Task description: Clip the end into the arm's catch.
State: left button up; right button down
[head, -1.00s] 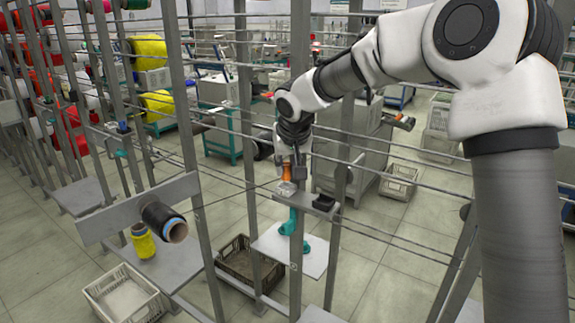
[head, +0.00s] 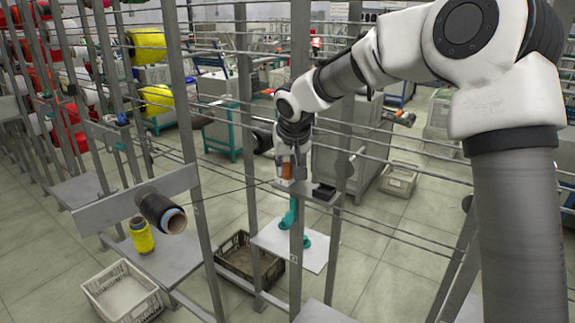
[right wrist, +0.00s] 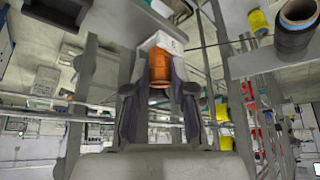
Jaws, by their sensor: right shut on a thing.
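My right gripper (head: 285,166) points down at the middle of the rack. It is shut on an orange piece with a white block at its end. In the right wrist view the orange piece (right wrist: 159,72) sits between the fingers, and the white block (right wrist: 160,42) is beyond it. A dark thread (head: 235,188) runs from the black bobbin (head: 158,211) on the left to the white block. The catch itself is too small to make out. A teal curved piece (head: 290,217) stands below the gripper. My left gripper is out of view.
A yellow spool (head: 141,236) stands on a lower shelf. A pale crate (head: 122,291) and a dark crate (head: 240,262) are on the floor.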

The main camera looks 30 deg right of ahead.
jog(key=c, duration=0.9)
grip_release()
jog(key=shift+f, duration=0.1)
jog(key=v, duration=1.2)
jog(key=shift+w, duration=0.1)
